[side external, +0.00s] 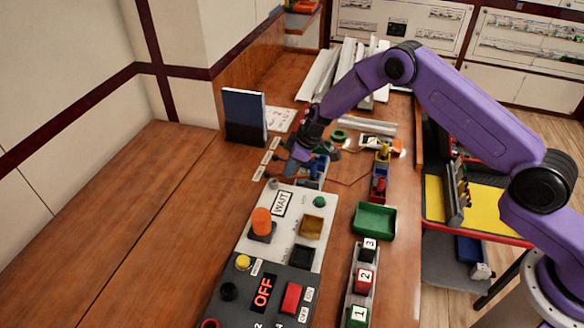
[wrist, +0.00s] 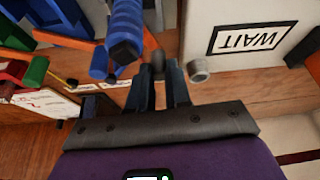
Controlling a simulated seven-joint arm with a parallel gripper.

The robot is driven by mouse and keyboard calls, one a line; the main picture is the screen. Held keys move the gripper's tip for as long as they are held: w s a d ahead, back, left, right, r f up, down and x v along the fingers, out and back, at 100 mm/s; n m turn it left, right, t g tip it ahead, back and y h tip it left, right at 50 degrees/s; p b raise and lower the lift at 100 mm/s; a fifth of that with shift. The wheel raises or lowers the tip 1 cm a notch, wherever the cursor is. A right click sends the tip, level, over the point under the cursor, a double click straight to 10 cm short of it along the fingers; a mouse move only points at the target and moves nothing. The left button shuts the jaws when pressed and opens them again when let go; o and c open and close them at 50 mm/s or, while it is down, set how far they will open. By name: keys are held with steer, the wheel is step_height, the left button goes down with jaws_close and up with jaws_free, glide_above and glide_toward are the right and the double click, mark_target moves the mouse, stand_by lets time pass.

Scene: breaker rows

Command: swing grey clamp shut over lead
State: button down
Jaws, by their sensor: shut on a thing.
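My gripper (side external: 301,151) is low at the far end of the white panel, beside a blue fixture (side external: 318,168). In the wrist view my gripper (wrist: 159,80) has its two dark fingers close together around a small grey piece (wrist: 158,63), which looks like part of the grey clamp. The rest of the clamp is hidden by the fingers, and its angle cannot be told. A ribbed blue part (wrist: 125,30) stands just left of the fingertips. A thin red-orange lead (side external: 347,183) runs right from the blue fixture; whether it lies under the clamp is not clear.
The white panel (side external: 290,200) with a WAIT label and an orange knob (side external: 262,222) is near my gripper. A grey round post (wrist: 198,69) is close right of the fingers. A green tray (side external: 374,221) and a dark blue upright board (side external: 245,117) stand nearby. The left tabletop is clear.

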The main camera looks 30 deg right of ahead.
steer(key=shift+w+d+m+t+h, duration=0.15)
steer(key=shift+m+h, duration=0.1)
steer(key=shift+m, duration=0.5)
steer(key=shift+w+d+m+t+h, duration=0.1)
steer(key=shift+w+m+t+h, duration=0.1)
steer(key=shift+m, duration=0.5)
steer(key=shift+w+d+m+t+h, duration=0.15)
steer(key=shift+m+h, duration=0.1)
steer(key=shift+m, duration=0.5)
steer(key=c, duration=1.1)
jaws_free()
steer(key=shift+o, duration=0.2)
steer(key=v, duration=1.7)
steer(key=shift+r, duration=0.2)
steer(key=shift+a, duration=0.15)
